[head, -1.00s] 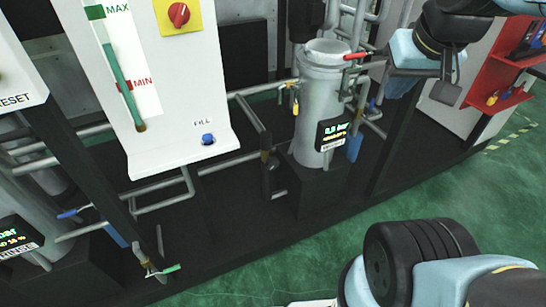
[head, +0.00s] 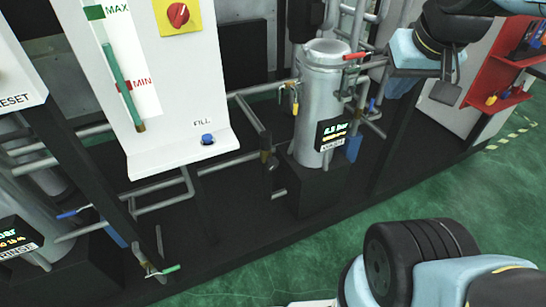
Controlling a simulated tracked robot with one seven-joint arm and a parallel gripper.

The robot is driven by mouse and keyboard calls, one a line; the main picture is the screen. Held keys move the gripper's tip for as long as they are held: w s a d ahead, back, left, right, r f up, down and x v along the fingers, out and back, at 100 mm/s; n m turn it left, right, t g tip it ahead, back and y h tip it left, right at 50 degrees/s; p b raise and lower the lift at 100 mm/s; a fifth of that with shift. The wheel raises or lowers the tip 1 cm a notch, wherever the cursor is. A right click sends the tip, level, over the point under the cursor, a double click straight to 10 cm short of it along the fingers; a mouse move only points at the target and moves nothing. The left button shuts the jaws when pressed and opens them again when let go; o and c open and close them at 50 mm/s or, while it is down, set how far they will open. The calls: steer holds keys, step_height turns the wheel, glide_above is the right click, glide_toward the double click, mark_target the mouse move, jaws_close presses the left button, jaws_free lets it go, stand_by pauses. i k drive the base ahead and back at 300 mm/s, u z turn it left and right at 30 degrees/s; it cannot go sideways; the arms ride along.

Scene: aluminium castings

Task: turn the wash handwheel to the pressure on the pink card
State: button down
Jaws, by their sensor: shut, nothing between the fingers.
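No handwheel and no pink card can be made out in the head view. A grey cylindrical vessel (head: 320,90) stands right of centre and carries a black display (head: 332,132). Its lit reading looks like about 4 bar; the last digit and the label below are too small to read surely. My arm's black and light-blue links enter at the upper right and the lower right. I cannot make out my gripper's fingers. The upper arm links cover part of the pipework behind them.
A white panel (head: 165,155) with a level gauge (head: 122,75), red rotary knob (head: 178,15) and blue FILL button (head: 208,139) stands at left. A RINSE display (head: 15,236) is at far left. A red tool shelf (head: 505,95) is at right. Green floor (head: 300,255) is clear.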

mark_target(271, 163)
steer(key=z, duration=1.8)
steer(key=i, duration=0.1)
steer(key=u, duration=3.15)
steer(key=k, duration=0.9)
steer(key=z, duration=0.5)
steer(key=i, duration=0.5)
steer(key=z, duration=0.1)
